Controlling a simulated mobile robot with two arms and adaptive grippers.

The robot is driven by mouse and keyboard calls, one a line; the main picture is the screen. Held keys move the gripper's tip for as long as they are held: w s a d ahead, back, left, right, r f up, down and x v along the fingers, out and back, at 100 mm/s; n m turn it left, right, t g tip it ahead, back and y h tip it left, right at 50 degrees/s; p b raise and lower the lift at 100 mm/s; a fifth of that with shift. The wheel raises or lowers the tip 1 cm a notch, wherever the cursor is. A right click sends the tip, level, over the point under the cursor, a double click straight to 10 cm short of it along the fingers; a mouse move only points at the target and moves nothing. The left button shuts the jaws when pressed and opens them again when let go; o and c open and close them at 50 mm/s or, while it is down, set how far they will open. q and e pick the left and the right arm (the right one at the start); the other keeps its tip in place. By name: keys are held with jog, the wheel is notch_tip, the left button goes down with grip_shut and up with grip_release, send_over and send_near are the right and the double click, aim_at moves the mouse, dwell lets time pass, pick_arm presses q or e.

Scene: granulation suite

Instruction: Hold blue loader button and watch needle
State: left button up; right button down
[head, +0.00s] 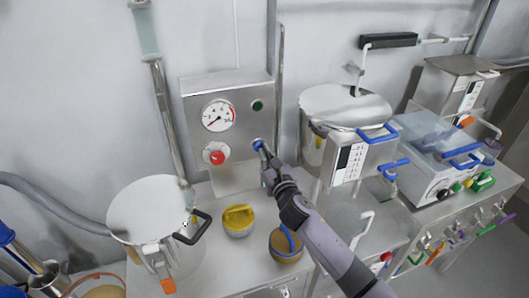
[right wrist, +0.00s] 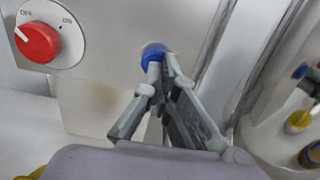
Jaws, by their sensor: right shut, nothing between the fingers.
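The blue loader button (right wrist: 153,52) is on the lower right of the metal control panel (head: 200,100). My right gripper (head: 262,150) is shut and empty, with its fingertips at the button; in the right wrist view its tips (right wrist: 160,68) overlap the button's lower edge and seem to touch it. How far the button is pressed cannot be told. The round white gauge (head: 218,116) is at the panel's upper left, with a red needle pointing to the lower left, near the low end of the scale. My left gripper is not in view.
A red knob (head: 217,157) sits below the gauge and a green button (head: 257,105) to its right. A lidded vessel (head: 150,210) stands left, a yellow-lidded jar (head: 238,218) and an amber jar (head: 286,246) stand in front. A steel pot (head: 345,105) is right of the panel.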

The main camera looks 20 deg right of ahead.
jog(key=shift+w, duration=0.4)
